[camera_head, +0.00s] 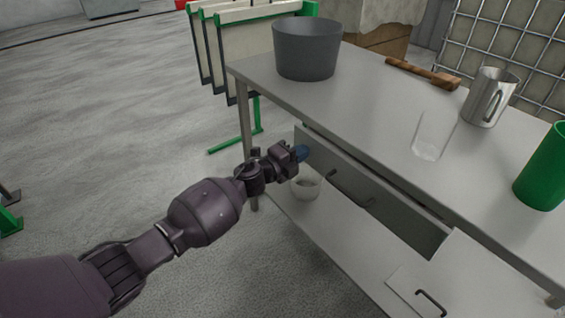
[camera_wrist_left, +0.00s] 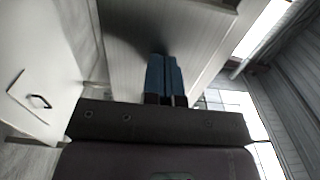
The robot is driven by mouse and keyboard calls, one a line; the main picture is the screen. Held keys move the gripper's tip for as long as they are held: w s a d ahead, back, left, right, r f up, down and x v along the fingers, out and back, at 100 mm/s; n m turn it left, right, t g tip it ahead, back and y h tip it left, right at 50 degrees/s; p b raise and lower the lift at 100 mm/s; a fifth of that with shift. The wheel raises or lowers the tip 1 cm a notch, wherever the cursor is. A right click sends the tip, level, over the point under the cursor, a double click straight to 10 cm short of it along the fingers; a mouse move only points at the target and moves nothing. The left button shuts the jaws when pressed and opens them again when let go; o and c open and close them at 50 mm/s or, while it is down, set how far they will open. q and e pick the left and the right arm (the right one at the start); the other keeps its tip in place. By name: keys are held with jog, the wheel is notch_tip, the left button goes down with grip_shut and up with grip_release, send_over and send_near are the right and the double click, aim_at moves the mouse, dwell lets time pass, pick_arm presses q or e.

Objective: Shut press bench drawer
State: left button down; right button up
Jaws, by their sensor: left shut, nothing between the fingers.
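The grey press bench (camera_head: 380,105) runs from the upper left to the right in the head view. Below its top is a long grey drawer front (camera_head: 385,197) with dark handle parts. Its upper edge seems to stand out from the bench, but how far it is open is unclear. My left gripper (camera_head: 303,153) is by the drawer's left end, with its blue fingers shut and empty. In the left wrist view the shut fingers (camera_wrist_left: 166,76) point at a pale panel (camera_wrist_left: 125,45); contact cannot be told. My right gripper is not in view.
A pale bowl (camera_head: 306,186) is on the lower shelf. A handled pale panel (camera_head: 410,285) is at lower right.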

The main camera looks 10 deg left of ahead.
aim_at(309, 146)
pick_arm(q)
jog(key=x, duration=0.2)
jog(key=shift+w+d+f, duration=0.1)
jog(key=shift+w+d, duration=0.15)
jog(key=shift+w, duration=0.05)
jog(key=shift+w+r+b, duration=0.1)
jog(key=shift+r+b, duration=0.2)
jog(key=shift+r, duration=0.1)
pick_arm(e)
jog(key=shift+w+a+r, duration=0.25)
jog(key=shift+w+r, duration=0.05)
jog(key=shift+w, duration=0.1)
